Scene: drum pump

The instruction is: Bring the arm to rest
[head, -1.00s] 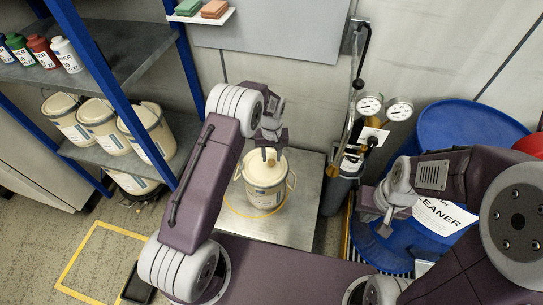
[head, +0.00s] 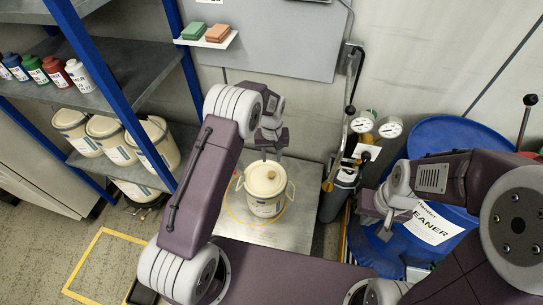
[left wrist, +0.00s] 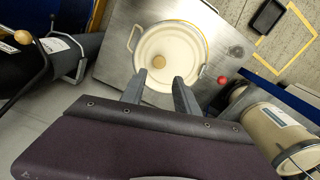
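My left gripper (head: 272,154) hangs above and just behind a cream lidded bucket (head: 265,190) on a metal plate. In the left wrist view its two fingers (left wrist: 160,92) are spread apart with nothing between them. The bucket's lid with a round tan knob (left wrist: 159,88) shows beyond the fingertips. My right gripper (head: 384,226) is in front of the blue drum (head: 440,225) at the right; its fingers are small there, and I cannot tell whether they are apart.
A blue-framed shelf (head: 85,75) with bottles and cream buckets stands at the left. A small wall ledge (head: 216,39) holds a green and an orange block.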

